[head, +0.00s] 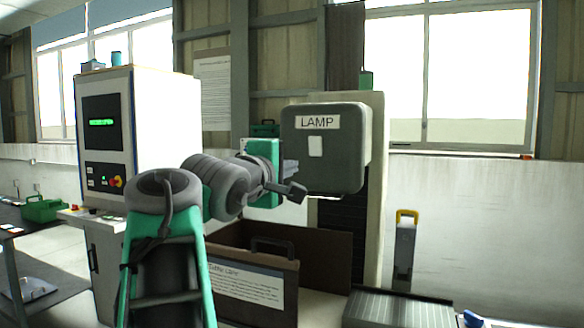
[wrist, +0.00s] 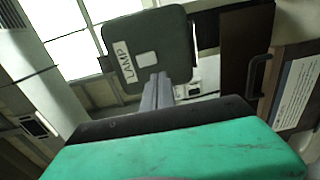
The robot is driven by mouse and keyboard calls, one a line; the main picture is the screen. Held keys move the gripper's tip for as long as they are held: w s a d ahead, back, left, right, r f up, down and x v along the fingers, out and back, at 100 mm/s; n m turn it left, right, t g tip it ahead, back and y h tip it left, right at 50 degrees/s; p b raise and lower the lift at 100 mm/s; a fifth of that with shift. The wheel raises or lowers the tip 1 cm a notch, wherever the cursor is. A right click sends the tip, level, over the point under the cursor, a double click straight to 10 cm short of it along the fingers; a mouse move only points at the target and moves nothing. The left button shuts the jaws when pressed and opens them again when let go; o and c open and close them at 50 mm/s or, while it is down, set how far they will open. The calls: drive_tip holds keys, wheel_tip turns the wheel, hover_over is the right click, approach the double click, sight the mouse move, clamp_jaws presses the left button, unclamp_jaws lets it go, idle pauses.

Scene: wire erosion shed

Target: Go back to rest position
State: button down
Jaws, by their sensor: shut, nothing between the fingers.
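My gripper (head: 296,191) is shut and empty at the end of my raised arm, in the middle of the head view. It points to the right, just in front of the lower left part of a grey box labelled LAMP (head: 350,150). In the wrist view my gripper's fingers (wrist: 157,92) are together, and the lamp box (wrist: 172,37) is beyond them, tilted in the picture. A pale switch plate (head: 315,147) is on the box's front. I cannot tell whether the fingers touch the box.
A white control cabinet (head: 160,115) stands at the left. A dark panelled bin with a sign (head: 245,285) is below my gripper. A grey ribbed box (head: 395,310) and a yellow-handled thing (head: 405,245) are at the lower right. The wall at the right is clear.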

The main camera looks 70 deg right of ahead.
drive_tip(key=w+a+f+m+t+y, duration=0.25)
drive_tip(key=w+f+m, duration=0.25)
drive_tip(key=f, duration=0.5)
drive_tip(key=w+a+f+m+t+y, duration=0.15)
drive_tip(key=w+f+m+y, duration=0.35)
drive_tip(key=f, duration=0.5)
drive_tip(key=w+a+f+y, duration=0.35)
drive_tip(key=a+f, duration=0.25)
drive_tip(key=f, duration=0.6)
drive_tip(key=w+a+f+n+y+p, duration=0.1)
drive_tip(key=a+f+n+y, duration=0.1)
drive_tip(key=a+f, duration=0.55)
drive_tip(key=w+a+f+n+y+p, duration=0.1)
drive_tip(key=a+f+y+p, duration=0.3)
drive_tip(key=a, duration=0.7)
drive_tip(key=a+n+p, duration=0.1)
drive_tip(key=a+n, duration=0.6)
drive_tip(key=a, duration=1.1)
drive_tip(key=shift+a+f+y, duration=0.25)
drive_tip(key=shift+f+y, duration=0.15)
